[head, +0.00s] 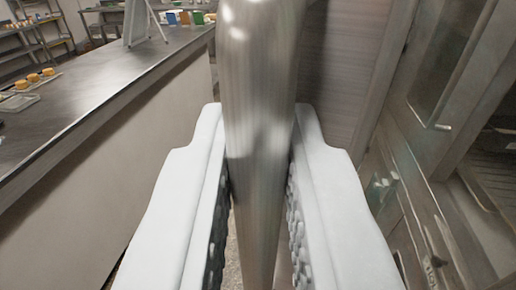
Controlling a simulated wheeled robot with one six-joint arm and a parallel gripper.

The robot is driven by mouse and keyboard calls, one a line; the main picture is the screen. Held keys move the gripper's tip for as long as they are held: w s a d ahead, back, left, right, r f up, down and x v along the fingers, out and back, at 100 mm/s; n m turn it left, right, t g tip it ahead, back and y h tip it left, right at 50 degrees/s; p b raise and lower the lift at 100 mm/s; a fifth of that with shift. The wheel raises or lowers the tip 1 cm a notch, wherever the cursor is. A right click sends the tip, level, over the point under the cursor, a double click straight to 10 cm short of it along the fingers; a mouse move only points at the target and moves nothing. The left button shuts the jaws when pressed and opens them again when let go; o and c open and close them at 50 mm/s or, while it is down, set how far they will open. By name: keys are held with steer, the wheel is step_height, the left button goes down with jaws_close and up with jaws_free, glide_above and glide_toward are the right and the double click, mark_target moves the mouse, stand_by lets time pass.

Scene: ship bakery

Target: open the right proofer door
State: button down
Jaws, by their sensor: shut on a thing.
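A thick brushed-metal bar (260,60), which looks like a door handle, runs upright through the middle of the head view. My gripper (258,190) is closed around it, with the two white fingers on its left and right sides and their dark ridged pads against the metal. The bar bends at its top. A panelled door with glass (440,80) stands at the right and looks like part of the proofer. Whether the held handle belongs to the right proofer door cannot be told, as the door behind it is mostly hidden.
A long metal-topped counter (90,85) with a pale side runs along the left. Trays with orange-topped buns (35,78) and several small coloured boxes (185,18) stand on it. Shelves (30,45) are at the far left. A narrow floor strip shows below the handle.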

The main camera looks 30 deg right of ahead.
steer(key=c, duration=1.5)
jaws_free()
steer(key=shift+v, duration=8.6)
steer(key=shift+s+a, duration=0.1)
